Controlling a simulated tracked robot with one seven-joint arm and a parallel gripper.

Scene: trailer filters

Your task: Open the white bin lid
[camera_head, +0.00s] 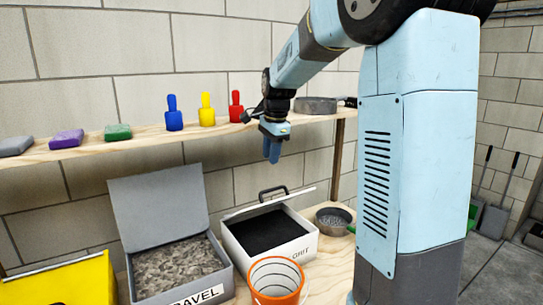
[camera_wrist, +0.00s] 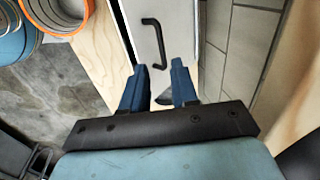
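The white bin (camera_head: 297,251), with a label reading GRIT, stands on the lower shelf, its dark contents showing. Its white lid shows as a thin slanted edge (camera_head: 299,195) at the back, with a black handle (camera_head: 272,192) above it. How far the lid is tilted I cannot tell. In the wrist view a pale panel with the black handle (camera_wrist: 151,42) lies just beyond the fingertips. My gripper (camera_head: 273,158) points down above the back of the bin, apart from the handle. In the wrist view its blue fingers (camera_wrist: 159,70) are spread with nothing between them.
A grey bin (camera_head: 158,291) labelled GRAVEL, lid raised, is left of the white bin. An orange bucket (camera_head: 277,278) stands in front, a metal bowl (camera_head: 333,219) to the right. The upper shelf (camera_head: 150,151), holding blue, yellow and red items and blocks, runs along the wall near my gripper.

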